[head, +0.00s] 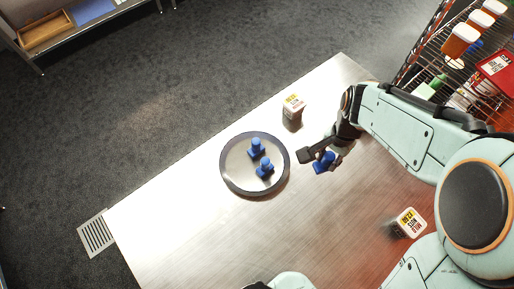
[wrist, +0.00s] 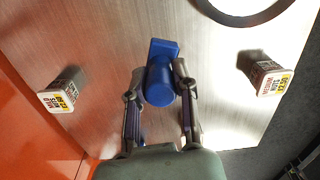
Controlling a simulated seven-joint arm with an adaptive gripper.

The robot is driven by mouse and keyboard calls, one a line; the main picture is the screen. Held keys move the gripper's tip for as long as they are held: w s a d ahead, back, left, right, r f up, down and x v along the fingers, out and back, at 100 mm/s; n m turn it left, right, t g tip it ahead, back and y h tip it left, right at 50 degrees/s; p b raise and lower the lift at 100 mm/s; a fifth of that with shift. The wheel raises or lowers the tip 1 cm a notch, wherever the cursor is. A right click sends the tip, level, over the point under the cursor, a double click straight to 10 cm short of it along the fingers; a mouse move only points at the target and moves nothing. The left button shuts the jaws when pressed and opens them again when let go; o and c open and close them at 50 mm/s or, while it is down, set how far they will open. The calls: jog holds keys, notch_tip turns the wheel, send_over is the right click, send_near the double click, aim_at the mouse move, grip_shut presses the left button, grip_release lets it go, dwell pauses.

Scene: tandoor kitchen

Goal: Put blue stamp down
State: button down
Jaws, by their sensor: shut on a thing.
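My gripper (wrist: 159,85) is shut on a blue stamp (wrist: 160,82), which sits between its two fingers in the wrist view. In the head view the held blue stamp (head: 324,162) hangs at my gripper (head: 318,158), just right of a round tray. The stamp looks tilted. Whether it touches the table cannot be told. The round tray (head: 228,177) has a dark rim and carries two other blue stamps, one further back (head: 256,147) and one nearer (head: 265,167). Both stand upright. In the wrist view only part of the tray's dark rim (wrist: 240,20) shows at the top right.
A metal table (head: 190,225) bears it all. One labelled box (head: 293,105) stands behind the tray, another (head: 410,222) at the right front. A wire rack (head: 440,65) with jars and packets stands at the right back. The table's left front is clear.

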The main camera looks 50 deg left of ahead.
jog(key=s+a+r+n, duration=0.2)
jog(key=s+n, duration=0.2)
jog(key=s, duration=1.2)
send_near(243, 168)
jog(key=shift+s+d+f, duration=0.25)
jog(key=shift+d+f, duration=0.1)
jog(key=shift+d, duration=0.1)
jog(key=shift+a+f, duration=0.2)
jog(key=shift+w+a+f, duration=0.1)
jog(key=shift+a+f, duration=0.05)
jog(key=shift+f, duration=0.8)
jog(key=shift+w+a+f, duration=0.1)
jog(key=shift+f, duration=0.8)
jog(key=shift+f, duration=0.15)
jog(key=c, duration=0.9)
grip_release()
